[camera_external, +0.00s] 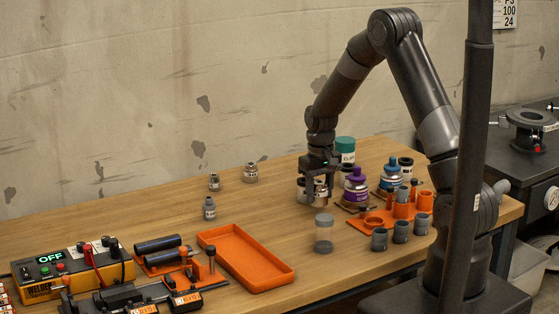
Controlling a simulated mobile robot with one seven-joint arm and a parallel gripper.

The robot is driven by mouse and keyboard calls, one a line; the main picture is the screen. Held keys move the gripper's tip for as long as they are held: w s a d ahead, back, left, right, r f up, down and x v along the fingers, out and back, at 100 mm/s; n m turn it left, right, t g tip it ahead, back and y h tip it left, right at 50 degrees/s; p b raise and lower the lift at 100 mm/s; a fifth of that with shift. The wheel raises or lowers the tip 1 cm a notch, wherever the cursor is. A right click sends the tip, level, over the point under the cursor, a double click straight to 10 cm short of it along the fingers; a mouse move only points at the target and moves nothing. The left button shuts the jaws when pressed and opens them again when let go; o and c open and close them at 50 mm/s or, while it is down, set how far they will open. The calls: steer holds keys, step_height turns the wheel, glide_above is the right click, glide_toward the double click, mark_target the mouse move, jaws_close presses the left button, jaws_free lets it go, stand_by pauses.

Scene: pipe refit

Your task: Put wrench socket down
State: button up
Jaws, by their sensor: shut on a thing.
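My gripper (319,180) is over the back middle of the wooden table. It is shut on a silver, labelled cylindrical piece that I take for the wrench socket (304,192). The fingers hide part of it. I cannot tell whether its underside touches the tabletop. Small metal pieces with labels stand upright on the table to the left: one (214,182) at the back, a wider one (250,173) beside it, and one (209,208) nearer the front.
A clear jar (324,230) stands in front of my gripper. Purple (356,186) and blue (391,174) bottles and an orange rack (375,218) stand to the right. An orange tray (277,284), black rods (158,244) and a welder box (70,272) lie front left.

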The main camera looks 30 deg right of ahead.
steer(key=s+a+r+n, duration=0.1)
steer(key=a+r+n, duration=0.1)
steer(key=a+r, duration=0.6)
glide_above(253, 229)
steer(key=f, duration=0.4)
steer(key=d+f, duration=0.1)
steer(key=shift+s+f, duration=0.15)
steer(key=shift+f, duration=0.25)
steer(key=shift+a+f, duration=0.35)
steer(key=shift+a, duration=0.15)
steer(key=shift+f, duration=1.95)
steer(key=shift+f, duration=0.1)
steer(key=o, duration=1.2)
steer(key=shift+c, duration=0.2)
